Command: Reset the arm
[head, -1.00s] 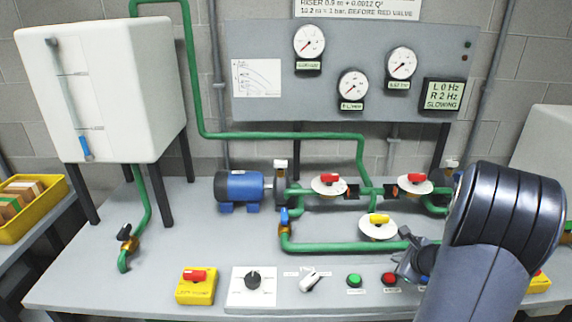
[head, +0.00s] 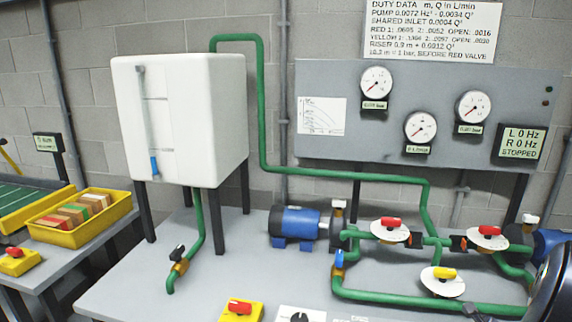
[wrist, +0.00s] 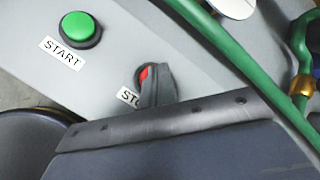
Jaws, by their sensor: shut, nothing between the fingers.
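My gripper (wrist: 158,82) shows in the wrist view, shut and empty, its dark fingers in front of the red stop button (wrist: 143,75). They hide part of the button and its label; I cannot tell whether they touch it. The green start button (wrist: 80,29) is clear of the fingers at upper left. In the head view, part of my dark arm shows at the lower right edge. The display (head: 523,142) there reads L 0 Hz, R 0 Hz, STOPPED.
A green pipe (wrist: 225,50) runs diagonally close to my gripper in the wrist view. In the head view, a white tank (head: 190,120), a blue pump (head: 296,223) and several valves stand on the grey bench (head: 235,255). A yellow tray (head: 60,235) stands at left.

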